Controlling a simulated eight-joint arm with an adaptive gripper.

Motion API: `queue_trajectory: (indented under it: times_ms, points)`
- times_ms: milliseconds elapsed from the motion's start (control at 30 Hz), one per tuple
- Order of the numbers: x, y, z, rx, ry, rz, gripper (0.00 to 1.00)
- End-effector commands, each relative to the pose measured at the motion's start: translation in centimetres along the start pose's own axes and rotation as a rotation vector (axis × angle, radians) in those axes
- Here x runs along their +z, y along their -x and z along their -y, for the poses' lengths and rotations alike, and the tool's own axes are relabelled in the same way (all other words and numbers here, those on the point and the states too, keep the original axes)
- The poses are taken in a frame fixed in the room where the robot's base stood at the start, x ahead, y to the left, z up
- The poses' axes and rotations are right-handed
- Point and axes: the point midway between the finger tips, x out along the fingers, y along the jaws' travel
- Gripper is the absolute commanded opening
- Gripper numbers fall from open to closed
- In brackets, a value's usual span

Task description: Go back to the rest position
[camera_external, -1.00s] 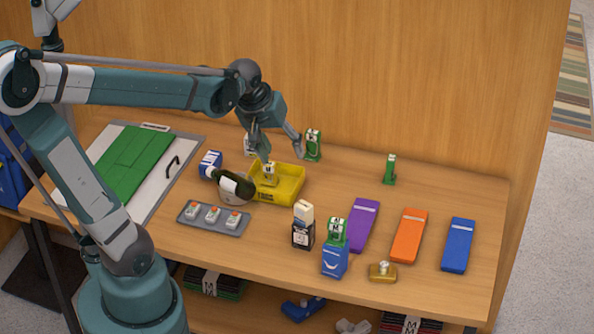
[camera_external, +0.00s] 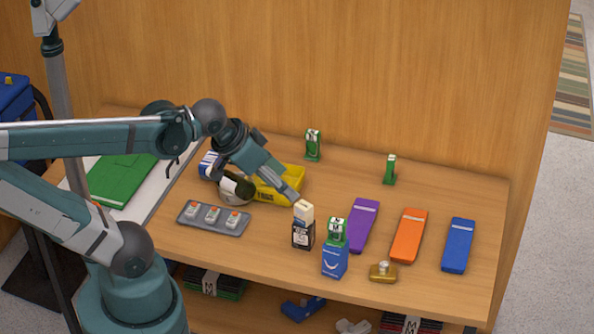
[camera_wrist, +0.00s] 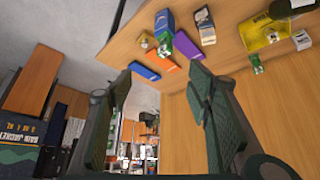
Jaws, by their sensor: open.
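My gripper (camera_external: 288,190) is in the air above the table, in front of the yellow bin (camera_external: 290,178) in the outside view. In the wrist view my gripper (camera_wrist: 162,88) shows two fingers wide apart with nothing between them. The fingers point out past the table toward the room. My arm crosses the left of the outside view and hides part of the bin and the table's left side.
The wooden table (camera_external: 430,190) holds purple (camera_external: 360,225), orange (camera_external: 408,235) and blue (camera_external: 458,245) flat items at right. A wooden wall rises behind.

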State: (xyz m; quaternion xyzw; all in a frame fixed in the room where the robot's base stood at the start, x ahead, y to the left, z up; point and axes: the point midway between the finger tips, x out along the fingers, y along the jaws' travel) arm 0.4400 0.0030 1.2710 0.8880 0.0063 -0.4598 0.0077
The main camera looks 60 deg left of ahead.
Motion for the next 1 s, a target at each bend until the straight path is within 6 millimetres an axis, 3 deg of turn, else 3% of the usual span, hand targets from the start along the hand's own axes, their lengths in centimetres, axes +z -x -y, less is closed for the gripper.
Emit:
queue_trajectory:
  times_ms: [567, 767, 1000]
  points:
    - [0.4, -0.2, -0.3, 0.004, -0.020, -0.006, 0.50]
    - [1.4, -1.6, -0.3, 0.004, -0.020, -0.006, 0.50]
    - [3.5, -4.6, -0.3, 0.004, -0.020, -0.006, 0.50]
